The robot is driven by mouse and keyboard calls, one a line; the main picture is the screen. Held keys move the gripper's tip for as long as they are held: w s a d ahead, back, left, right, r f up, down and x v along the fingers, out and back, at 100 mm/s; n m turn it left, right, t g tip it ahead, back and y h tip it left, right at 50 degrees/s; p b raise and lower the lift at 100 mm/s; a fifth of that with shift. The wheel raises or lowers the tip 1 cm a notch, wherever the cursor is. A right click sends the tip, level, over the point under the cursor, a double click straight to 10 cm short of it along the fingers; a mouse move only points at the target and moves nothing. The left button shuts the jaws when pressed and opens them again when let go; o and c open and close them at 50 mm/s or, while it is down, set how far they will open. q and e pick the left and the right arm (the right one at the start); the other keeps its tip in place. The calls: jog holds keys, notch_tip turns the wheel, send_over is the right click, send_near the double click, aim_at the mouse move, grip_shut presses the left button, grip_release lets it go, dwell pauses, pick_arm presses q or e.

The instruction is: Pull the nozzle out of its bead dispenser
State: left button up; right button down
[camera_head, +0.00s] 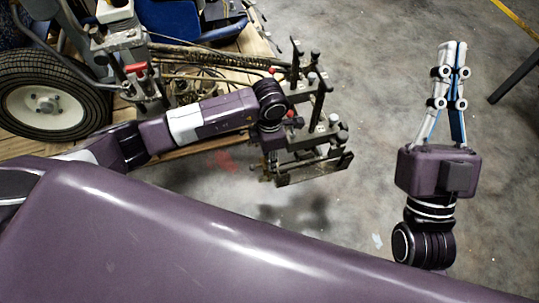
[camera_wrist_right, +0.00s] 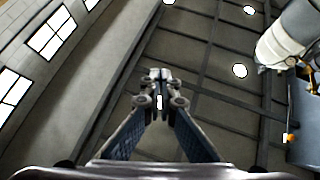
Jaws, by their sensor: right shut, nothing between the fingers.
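The line striper's metal bracket assembly (camera_head: 318,160), with dark bars, upright posts and small red and black knobs, stands right of the middle in the head view. I cannot pick out the nozzle or its bead dispenser for certain. My left arm reaches across from the left and ends at this assembly. Its gripper is largely hidden among the brackets, so its fingers cannot be read. My right gripper (camera_head: 455,48) is raised over bare floor at the right, well apart from the striper. It is shut and empty; its closed fingers also show in the right wrist view (camera_wrist_right: 157,76).
A black tyre with a white hub (camera_head: 46,103) and coiled hoses (camera_head: 195,82) lie at the left, by a wooden pallet (camera_head: 258,42). A dark bar (camera_head: 515,78) juts in at the far right. Grey concrete floor (camera_head: 350,60) is clear between striper and right gripper.

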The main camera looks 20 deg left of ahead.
pick_arm(q)
grip_shut()
jog(key=shift+r, duration=0.1)
pick_arm(e)
jog(key=shift+w+f+h, duration=0.15)
jog(key=shift+f+h, duration=0.15)
jog(key=shift+w+f, duration=0.2)
pick_arm(q)
jog(key=shift+r, duration=0.15)
pick_arm(e)
jog(key=shift+w+f+g, duration=0.25)
jog(key=shift+g, duration=0.15)
pick_arm(q)
jog(key=shift+p, duration=0.3)
pick_arm(e)
jog(key=shift+w+f, duration=0.15)
jog(key=shift+f, duration=0.05)
pick_arm(q)
jog(key=shift+r, duration=0.1)
pick_arm(e)
jog(key=shift+f, duration=0.1)
jog(key=shift+w+a+f+g, duration=0.1)
jog(key=shift+w+f+g, duration=0.1)
jog(key=shift+f+g, duration=0.1)
